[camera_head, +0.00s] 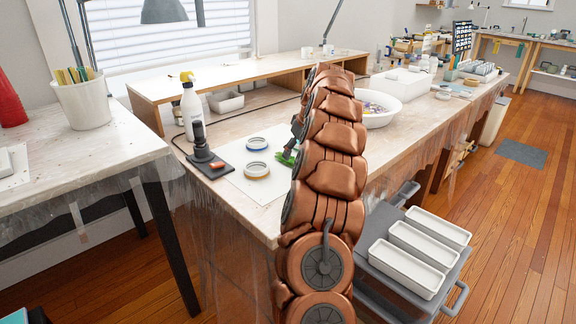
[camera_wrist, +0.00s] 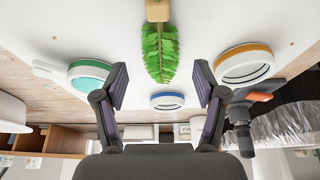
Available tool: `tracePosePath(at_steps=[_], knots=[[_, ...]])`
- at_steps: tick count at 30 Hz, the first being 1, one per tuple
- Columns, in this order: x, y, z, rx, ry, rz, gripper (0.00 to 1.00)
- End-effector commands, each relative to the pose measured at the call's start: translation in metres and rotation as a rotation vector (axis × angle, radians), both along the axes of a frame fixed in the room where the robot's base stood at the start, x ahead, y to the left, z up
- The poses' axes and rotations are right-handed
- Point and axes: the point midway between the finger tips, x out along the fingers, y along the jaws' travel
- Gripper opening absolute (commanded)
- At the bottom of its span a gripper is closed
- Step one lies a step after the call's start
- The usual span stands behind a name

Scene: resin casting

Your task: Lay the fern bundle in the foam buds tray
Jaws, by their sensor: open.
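The fern bundle (camera_wrist: 160,52), green leaves with a tan block-like end, lies on a white sheet in the wrist view. In the head view only a bit of its green (camera_head: 288,155) shows beside my arm. My gripper (camera_wrist: 161,82) is open, its two dark fingers spread apart on either side of the fern's leafy tip, holding nothing. In the head view my gripper is mostly hidden behind my arm. Three empty-looking white trays (camera_head: 403,268), (camera_head: 423,245), (camera_head: 438,228) stand on a grey cart at lower right. I cannot tell which one is the foam buds tray.
Blue (camera_head: 256,143) and orange (camera_head: 256,170) rings lie near the fern; a green-lined ring (camera_wrist: 90,73) is also close. A black stand (camera_head: 205,158), spray bottle (camera_head: 190,105) and white bowl (camera_head: 378,112) share the table. Open floor lies right of the cart.

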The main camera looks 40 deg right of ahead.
Motion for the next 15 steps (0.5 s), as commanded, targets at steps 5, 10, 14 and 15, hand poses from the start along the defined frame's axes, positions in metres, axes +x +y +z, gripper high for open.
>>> tracePosePath(at_steps=[5, 10, 14, 15], knots=[[0.009, 0.000, -0.026, 0.002, 0.004, 0.002, 0.71], [0.012, 0.000, -0.032, 0.001, 0.001, 0.001, 0.71], [0.012, 0.000, -0.031, -0.001, 0.001, 0.002, 0.71], [0.012, 0.000, -0.031, -0.001, 0.001, 0.002, 0.67]])
